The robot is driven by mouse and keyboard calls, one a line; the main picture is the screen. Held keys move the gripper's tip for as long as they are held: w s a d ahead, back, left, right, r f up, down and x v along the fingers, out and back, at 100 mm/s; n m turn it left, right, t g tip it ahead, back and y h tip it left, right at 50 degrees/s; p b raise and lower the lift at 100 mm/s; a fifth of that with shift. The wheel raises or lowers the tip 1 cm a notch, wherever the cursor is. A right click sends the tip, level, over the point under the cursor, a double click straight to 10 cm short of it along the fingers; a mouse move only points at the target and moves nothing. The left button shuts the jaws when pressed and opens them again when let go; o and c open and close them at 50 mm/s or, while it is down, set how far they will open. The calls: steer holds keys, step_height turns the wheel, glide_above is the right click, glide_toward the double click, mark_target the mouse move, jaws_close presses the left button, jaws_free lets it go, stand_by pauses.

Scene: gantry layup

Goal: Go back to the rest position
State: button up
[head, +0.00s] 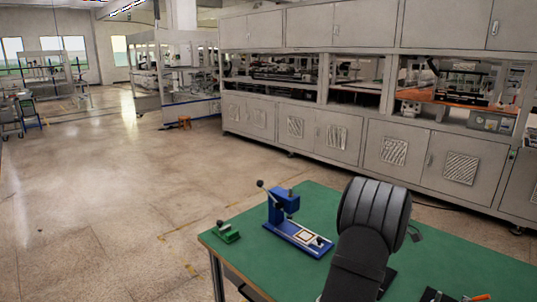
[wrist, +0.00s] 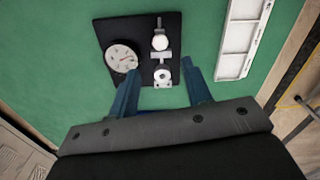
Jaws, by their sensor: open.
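My gripper (wrist: 160,70) shows in the wrist view with its two blue fingers apart and nothing held between them. It is over the green table (wrist: 60,75). Beyond and between the fingertips is a black plate (wrist: 137,32) with a round white dial gauge (wrist: 121,58) and a small silver fixture (wrist: 161,42). I cannot tell the gap between the fingers and the plate, and no contact is clear. In the head view my dark arm rises in front of the green table (head: 330,200), and the gripper is hidden there.
An orange-handled tool (head: 478,297) lies at the front right. A white slotted frame (wrist: 240,40) lies right of the plate. Grey cabinets (head: 340,135) stand behind.

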step_height(320, 180, down, 9)
steer(key=shift+r, duration=0.1)
steer(key=shift+w+a, duration=0.75)
step_height(320, 180, up, 17)
step_height(320, 180, down, 10)
steer(key=w+a+m, duration=0.1)
steer(key=m, duration=0.1)
